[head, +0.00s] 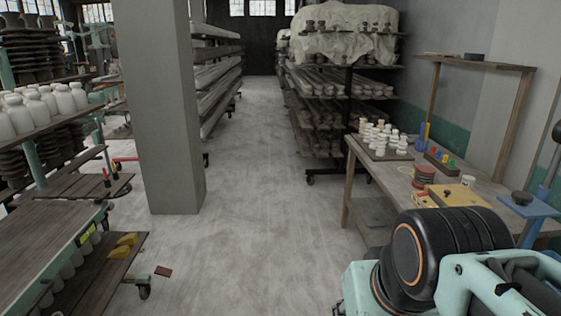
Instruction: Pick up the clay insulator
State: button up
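Several pieces here could be clay insulators, and I cannot tell which one is meant. Small white clay pieces (378,135) stand grouped on a board on the wooden table at the right. Larger white bottle-shaped pieces (48,100) stand in a row on the left rack. Dark ribbed stacked pieces (40,72) sit on the shelves around them. My arm (430,265), black and pale green with an orange ring, fills the lower right and hides part of the table. My gripper is not in view.
The wooden table (408,172) also bears coloured items and a yellow box (468,180). A grey pillar (172,110) stands left of centre. Wheeled racks (345,110) line the far aisle. A low trolley (50,245) is at the lower left. The middle floor (255,210) is clear.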

aim_at(387, 131)
jog(key=i, duration=1.6)
jog(key=i+j, duration=0.1)
jog(key=i, duration=1.45)
jog(key=i+z, duration=0.1)
jog(key=i, duration=1.5)
jog(key=i+z, duration=0.9)
jog(key=k+j, duration=0.05)
jog(key=k, duration=0.05)
